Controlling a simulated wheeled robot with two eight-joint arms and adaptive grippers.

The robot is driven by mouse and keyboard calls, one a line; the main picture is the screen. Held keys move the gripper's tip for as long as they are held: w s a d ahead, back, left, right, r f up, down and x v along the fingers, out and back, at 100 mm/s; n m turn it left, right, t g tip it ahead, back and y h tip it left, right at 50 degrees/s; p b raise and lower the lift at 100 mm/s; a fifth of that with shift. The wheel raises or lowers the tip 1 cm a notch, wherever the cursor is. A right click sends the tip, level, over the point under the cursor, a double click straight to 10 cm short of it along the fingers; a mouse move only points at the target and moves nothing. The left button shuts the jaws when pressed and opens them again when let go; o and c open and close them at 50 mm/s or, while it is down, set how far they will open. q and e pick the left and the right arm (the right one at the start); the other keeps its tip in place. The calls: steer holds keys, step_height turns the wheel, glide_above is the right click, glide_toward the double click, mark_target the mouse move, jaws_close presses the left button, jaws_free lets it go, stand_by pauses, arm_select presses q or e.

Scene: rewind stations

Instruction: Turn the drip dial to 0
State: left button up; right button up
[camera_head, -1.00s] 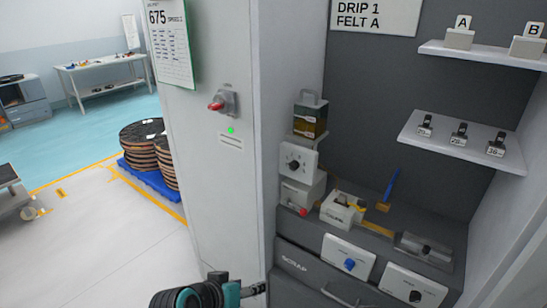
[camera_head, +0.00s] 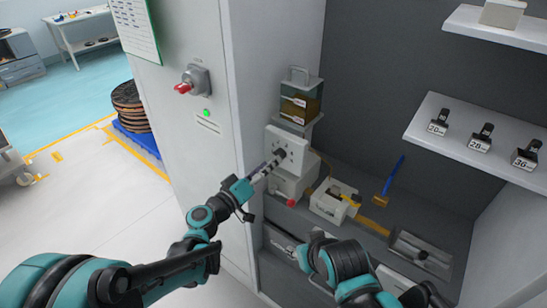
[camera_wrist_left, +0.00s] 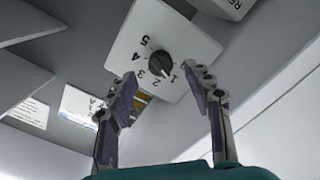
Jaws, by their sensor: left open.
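The drip dial is a dark round knob (camera_wrist_left: 160,63) on a white plate (camera_wrist_left: 195,45) with numbers including 5, 4, 3 and 2 around it. I cannot read its exact setting. In the head view the white dial box (camera_head: 272,137) is on the left side of the station, below the oil container. My left gripper (camera_head: 277,158) is in front of the dial, partly covering it. In the left wrist view its two fingers (camera_wrist_left: 163,90) are spread, with the knob beyond and between their tips, seemingly not gripped. My right arm shows at the bottom; its fingers are not visible.
The oil container (camera_head: 301,103) stands above the dial. A box with a red button (camera_head: 291,203) is below it. An open white box (camera_head: 325,208) and a blue-handled brush (camera_head: 393,180) lie to the right. A red switch (camera_head: 183,88) is on the cabinet side.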

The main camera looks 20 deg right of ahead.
arm_select(q)
steer(key=shift+b+x, duration=0.3)
steer(key=shift+x, duration=1.9)
steer(key=c, duration=1.2)
steer(key=shift+o, duration=0.2)
steer(key=shift+n, duration=4.4)
